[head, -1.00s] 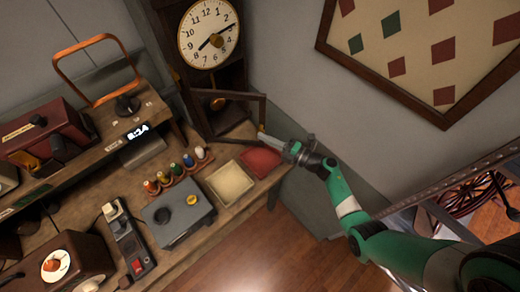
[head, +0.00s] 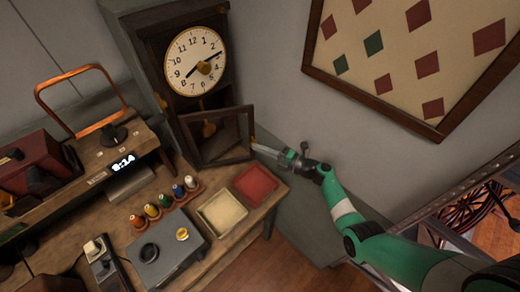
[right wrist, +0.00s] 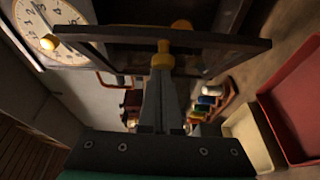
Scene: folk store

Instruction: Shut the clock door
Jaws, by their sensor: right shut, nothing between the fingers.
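The dark wooden clock (head: 140,50) with a round white dial (head: 195,60) stands against the wall in the head view. Its framed lower door (head: 222,158) stands ajar, with the free edge out from the case to the right. My right gripper (head: 257,147) is shut and empty, its tips at the door's free edge. In the right wrist view the shut fingers (right wrist: 163,75) are at the brass knob (right wrist: 163,55) of the door (right wrist: 225,46). They appear to touch it, but I cannot be sure. My left gripper is not in view.
A red tray (head: 256,184), a cream tray (head: 222,213) and a rack of several thread spools (head: 165,205) sit on the bench below the door. A grey box (head: 168,252) stands in front. A patterned board (head: 415,60) hangs on the right wall.

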